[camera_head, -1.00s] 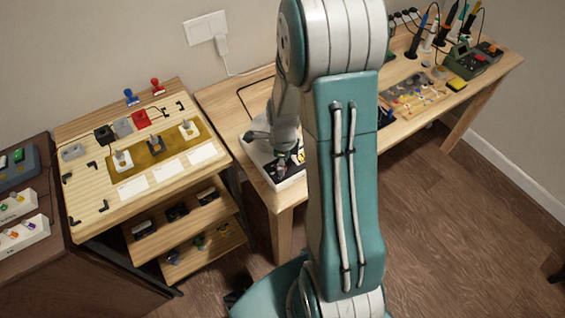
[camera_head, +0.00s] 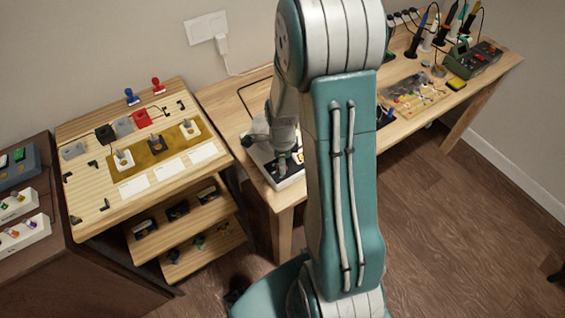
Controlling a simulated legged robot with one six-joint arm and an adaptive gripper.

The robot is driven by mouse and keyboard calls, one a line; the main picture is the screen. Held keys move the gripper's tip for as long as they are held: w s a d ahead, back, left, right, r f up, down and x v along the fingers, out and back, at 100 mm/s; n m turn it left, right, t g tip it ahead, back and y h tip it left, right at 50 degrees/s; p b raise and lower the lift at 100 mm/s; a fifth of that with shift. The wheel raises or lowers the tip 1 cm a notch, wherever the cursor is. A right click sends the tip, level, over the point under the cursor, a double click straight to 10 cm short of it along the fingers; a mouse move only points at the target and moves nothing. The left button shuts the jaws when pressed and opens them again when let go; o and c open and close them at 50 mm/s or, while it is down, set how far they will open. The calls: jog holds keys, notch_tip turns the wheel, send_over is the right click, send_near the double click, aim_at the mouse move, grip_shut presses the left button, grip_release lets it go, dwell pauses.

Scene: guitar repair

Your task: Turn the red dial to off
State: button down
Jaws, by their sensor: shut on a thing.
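A white box with a dark top panel (camera_head: 291,181) sits on the light wooden bench (camera_head: 222,97), left of my arm. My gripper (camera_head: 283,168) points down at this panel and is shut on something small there. The red dial is not clearly visible; the gripper and arm cover most of the panel, so I cannot read the dial's setting.
A slanted wooden board (camera_head: 84,218) with switches and white cards stands to the left, above shelves. Several soldering tools and a green station (camera_head: 474,60) stand at the bench's far right.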

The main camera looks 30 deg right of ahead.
aim_at(278, 166)
jog(key=n, duration=0.5)
jog(key=shift+w+r, duration=0.1)
jog(key=shift+w, duration=0.1)
jog(key=n, duration=0.6)
jog(key=shift+a+h, duration=0.1)
jog(key=shift+h, duration=0.3)
jog(key=n, duration=1)
jog(key=shift+n+t, duration=0.3)
jog(key=shift+n, duration=0.1)
jog(key=shift+c, duration=1.7)
grip_release()
jog(key=shift+s, duration=0.15)
jog(key=shift+r, duration=0.1)
notch_tip(278, 166, up, 12)
jog(key=shift+a+f, duration=0.2)
jog(key=shift+a, duration=0.25)
